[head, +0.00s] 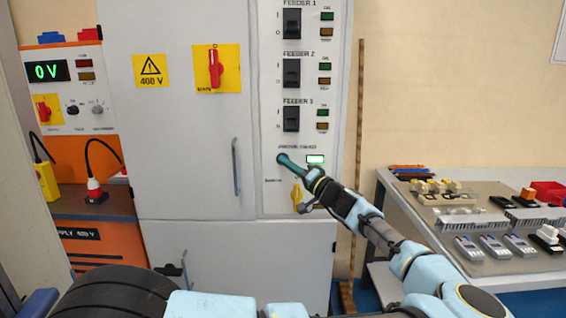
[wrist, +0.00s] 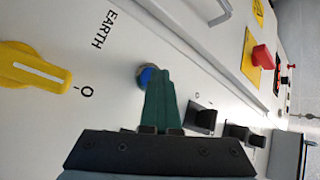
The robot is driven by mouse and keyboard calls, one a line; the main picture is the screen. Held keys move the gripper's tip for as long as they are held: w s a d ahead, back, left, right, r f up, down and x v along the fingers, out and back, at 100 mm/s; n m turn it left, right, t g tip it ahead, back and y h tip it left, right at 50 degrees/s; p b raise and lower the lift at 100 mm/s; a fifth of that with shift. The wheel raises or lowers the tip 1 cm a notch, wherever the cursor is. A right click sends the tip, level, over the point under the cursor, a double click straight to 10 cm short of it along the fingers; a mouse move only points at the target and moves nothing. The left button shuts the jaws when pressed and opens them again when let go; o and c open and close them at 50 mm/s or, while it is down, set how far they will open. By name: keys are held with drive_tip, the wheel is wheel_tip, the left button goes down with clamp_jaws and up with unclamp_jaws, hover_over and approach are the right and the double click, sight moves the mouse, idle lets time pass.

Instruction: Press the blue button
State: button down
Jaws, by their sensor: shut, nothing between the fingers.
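The blue button (wrist: 147,76) is round, in a dark ring on the pale cabinet front. In the wrist view it shows just beside and behind my fingertips, which cover part of it. My gripper (wrist: 161,78) has green fingers closed together with nothing between them. In the head view my gripper (head: 288,160) points at the lower part of the feeder panel (head: 270,130), below the FEEDER 3 switch, and hides the button there. The fingertips are at or very near the button; I cannot tell whether they touch it.
A yellow rotary switch (head: 296,195) sits just below my gripper, also large in the wrist view (wrist: 35,68). Black feeder switches (head: 291,118) are above. A lit green lamp (head: 315,159) is right of the fingertips. A table (head: 385,180) with devices stands right.

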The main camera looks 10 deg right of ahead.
drive_tip(key=shift+s, duration=0.1)
drive_tip(key=shift+s+a, duration=0.1)
drive_tip(key=shift+s, duration=0.2)
drive_tip(key=shift+s+b, duration=0.1)
drive_tip(key=shift+b, duration=0.2)
drive_tip(key=s, duration=0.2)
drive_tip(key=s+a, duration=0.1)
drive_tip(key=s, duration=0.2)
drive_tip(key=shift+s+b, duration=0.35)
drive_tip(key=shift+b, duration=0.05)
